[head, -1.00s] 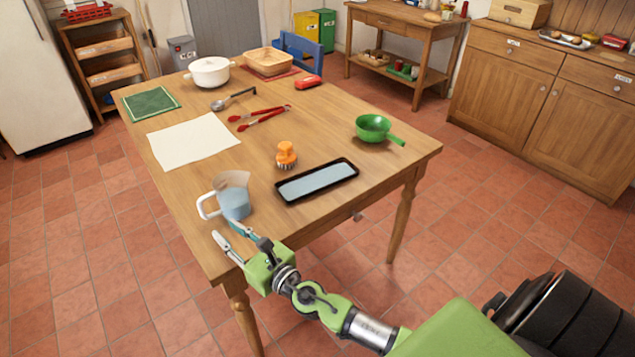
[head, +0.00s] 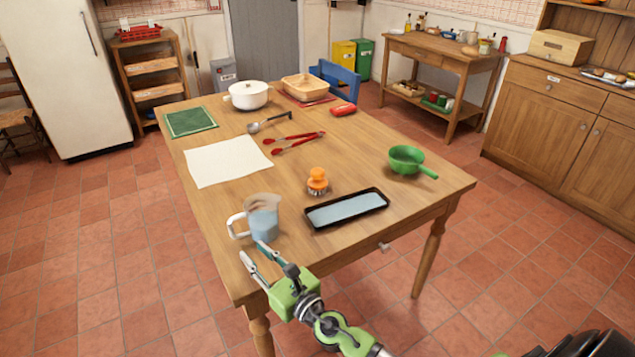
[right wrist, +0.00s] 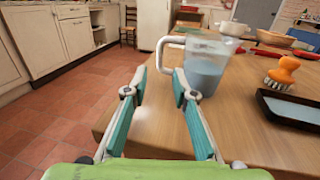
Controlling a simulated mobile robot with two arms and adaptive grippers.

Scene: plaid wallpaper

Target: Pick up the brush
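The brush (head: 317,181) has an orange knobbed handle and stands bristles down on the wooden table (head: 235,200), just behind the black tray. It also shows in the right wrist view (right wrist: 283,73), at the right, beyond the jug. My right gripper (head: 257,262) is open and empty at the table's near left corner, in front of the jug and well short of the brush. In the right wrist view its fingers (right wrist: 154,82) are spread apart with nothing between them. My left gripper is not in view.
A jug of bluish liquid (head: 264,222) stands close ahead of the right gripper. A black tray with a light blue surface (head: 347,225) lies right of it. White paper (head: 227,160), red tongs (head: 292,141) and a green pan (head: 407,159) lie farther back.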

